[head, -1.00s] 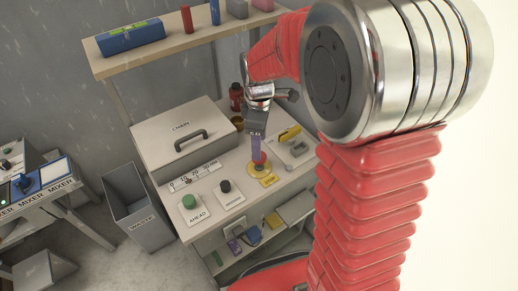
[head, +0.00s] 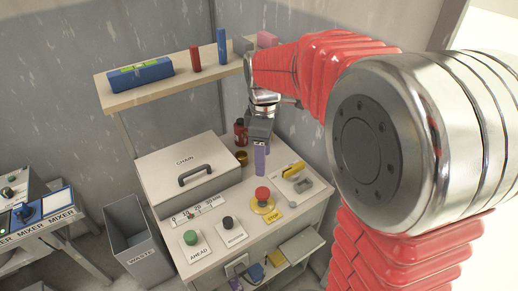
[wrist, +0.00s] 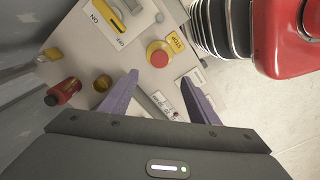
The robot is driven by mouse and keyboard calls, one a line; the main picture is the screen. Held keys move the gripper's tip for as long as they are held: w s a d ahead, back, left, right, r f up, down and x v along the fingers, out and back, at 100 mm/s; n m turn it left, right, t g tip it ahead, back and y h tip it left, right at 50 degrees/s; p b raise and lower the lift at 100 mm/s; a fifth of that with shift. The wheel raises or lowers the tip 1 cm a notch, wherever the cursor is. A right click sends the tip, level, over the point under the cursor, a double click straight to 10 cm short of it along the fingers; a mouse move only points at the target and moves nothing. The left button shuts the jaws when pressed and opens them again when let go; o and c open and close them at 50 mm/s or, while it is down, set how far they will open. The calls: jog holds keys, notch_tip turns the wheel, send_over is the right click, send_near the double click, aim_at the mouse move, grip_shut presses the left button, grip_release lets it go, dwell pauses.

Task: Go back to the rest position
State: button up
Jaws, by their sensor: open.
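My gripper (head: 260,160) hangs with its purple fingers pointing down above the control bench (head: 236,258). It is apart from the red stop button (head: 262,194), which sits on a yellow base toward the bench's right side. In the wrist view my gripper (wrist: 160,95) shows two purple fingers spread apart with nothing between them. The red stop button (wrist: 158,54) lies beyond the fingertips there, beside a yellow STOP label (wrist: 176,43). My red arm crosses the right of the head view.
A CHAIN box (head: 160,185) with a handle stands on the bench. A green AHEAD button (head: 191,237) and a black button (head: 228,222) are at the front. A shelf (head: 120,101) holds a blue box (head: 140,75). A red bottle (head: 241,132) stands behind my gripper.

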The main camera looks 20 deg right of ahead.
jog(key=shift+m, duration=0.3)
jog(key=s+r+m+t, duration=0.2)
jog(key=s+m, duration=0.4)
jog(key=s, duration=0.3)
jog(key=s+r+m+t, duration=0.3)
jog(key=s+m, duration=0.3)
jog(key=s, duration=0.4)
jog(key=shift+a+r+t, duration=0.3)
jog(key=shift+a, duration=0.05)
jog(key=shift+s, duration=0.1)
dwell(1.5)
